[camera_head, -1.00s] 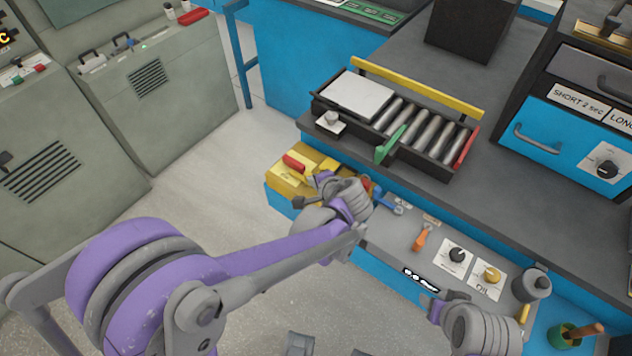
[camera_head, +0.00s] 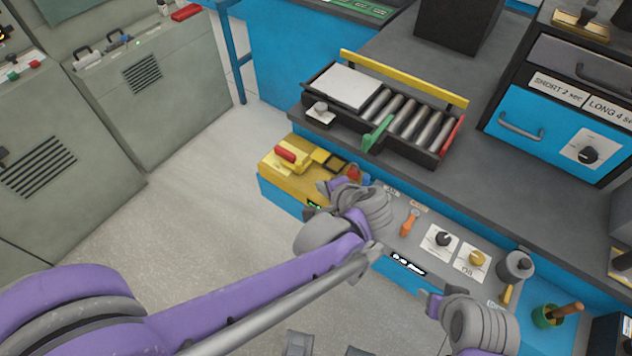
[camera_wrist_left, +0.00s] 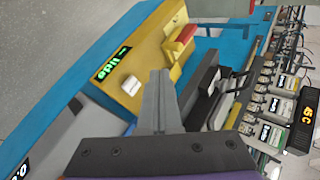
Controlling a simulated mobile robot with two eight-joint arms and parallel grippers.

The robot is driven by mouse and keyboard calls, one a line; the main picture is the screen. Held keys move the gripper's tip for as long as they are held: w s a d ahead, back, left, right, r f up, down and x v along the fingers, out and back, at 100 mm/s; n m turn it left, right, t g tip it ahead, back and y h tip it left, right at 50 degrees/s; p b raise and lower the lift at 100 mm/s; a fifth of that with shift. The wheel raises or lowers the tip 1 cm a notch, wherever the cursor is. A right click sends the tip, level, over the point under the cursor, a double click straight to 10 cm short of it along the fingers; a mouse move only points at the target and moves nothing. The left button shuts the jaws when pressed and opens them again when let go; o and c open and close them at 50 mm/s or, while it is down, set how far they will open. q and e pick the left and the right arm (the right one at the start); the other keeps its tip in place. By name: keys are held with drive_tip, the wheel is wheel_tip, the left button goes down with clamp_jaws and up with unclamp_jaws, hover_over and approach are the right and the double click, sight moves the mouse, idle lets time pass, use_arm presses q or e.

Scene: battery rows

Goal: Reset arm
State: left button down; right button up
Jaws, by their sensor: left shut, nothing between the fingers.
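My left gripper (camera_head: 328,188) is at the centre of the head view, just in front of the yellow machine on the blue bench. In the left wrist view its fingers (camera_wrist_left: 158,88) are together with nothing between them, and the yellow machine (camera_wrist_left: 150,42) with its green "idle" display lies beyond them. My right gripper (camera_head: 430,300) is low at the right of the head view, over the bench's front edge. Its fingertips are small and partly turned away, so I cannot tell whether they are apart.
The yellow machine (camera_head: 285,172) with a red handle stands near the left gripper. A roller tray (camera_head: 410,152) sits on the grey bench top. A control panel (camera_head: 395,245) with knobs and an orange lever lies between the grippers. Open floor (camera_head: 190,210) is at left.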

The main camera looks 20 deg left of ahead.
use_arm(q)
drive_tip(key=shift+s+d+r, duration=0.35)
drive_tip(key=shift+r, duration=0.05)
drive_tip(key=shift+a, duration=0.15)
drive_tip(key=s+a+r+n+h+p, duration=0.1)
drive_tip(key=s+a+n+h+p, duration=0.1)
drive_tip(key=s, duration=0.5)
drive_tip(key=s+a+r+n+g+h+p, duration=0.1)
drive_tip(key=s+a+n+h+p, duration=0.2)
drive_tip(key=s+n, duration=0.4)
drive_tip(key=shift+s+a+g+h, duration=0.3)
drive_tip(key=shift+s+a+h, duration=0.45)
drive_tip(key=shift+a, duration=0.25)
